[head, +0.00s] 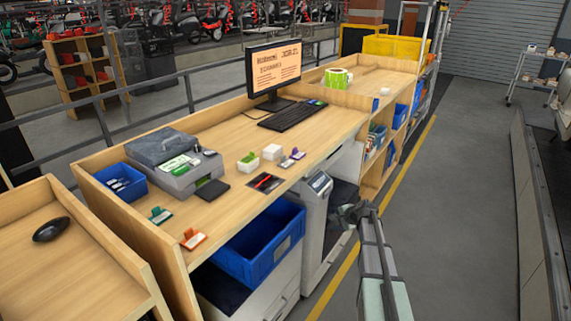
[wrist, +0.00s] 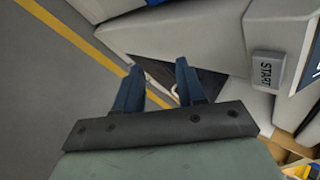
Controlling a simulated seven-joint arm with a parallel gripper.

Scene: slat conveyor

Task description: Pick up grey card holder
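A small grey piece (head: 287,162), which looks like the grey card holder, lies near the front edge of the wooden desk (head: 225,205), beside a purple-topped holder (head: 298,153). It is too small to tell for sure. My gripper (head: 355,212) is off the desk's front side, over the aisle, to the right of and lower than the grey piece. In the wrist view its two blue fingers (wrist: 158,70) are apart with nothing held between them. The card holder does not show in the wrist view.
A green holder (head: 160,215) and an orange holder (head: 193,238) stand near the desk's front left. A grey-white machine (head: 318,215) stands between the desk and my gripper.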

